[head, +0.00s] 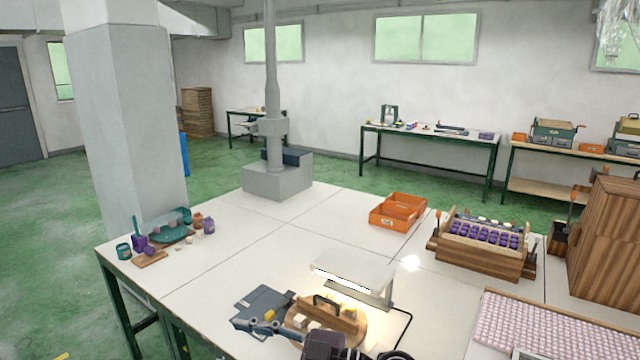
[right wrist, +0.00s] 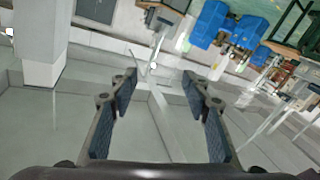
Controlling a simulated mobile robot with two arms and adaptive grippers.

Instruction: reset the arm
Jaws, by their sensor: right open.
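My right gripper (right wrist: 160,72) is open in the right wrist view. Its two dark fingers with blue ribbed pads stand wide apart, with nothing between them. Beyond the fingers I see a grey surface with pale lines. In the head view, dark jointed parts show at the bottom edge, in front of a round wooden board (head: 348,334). I cannot tell from their shape which arm they belong to. I do not make out my left gripper in either view.
A lamp (head: 355,272) stands over the board. An orange bin (head: 386,219), a wooden rack of purple pieces (head: 483,262) and a pink dotted tray (head: 560,325) are to the right. The table's middle is clear. Blue boxes (right wrist: 208,24) show beyond my right gripper.

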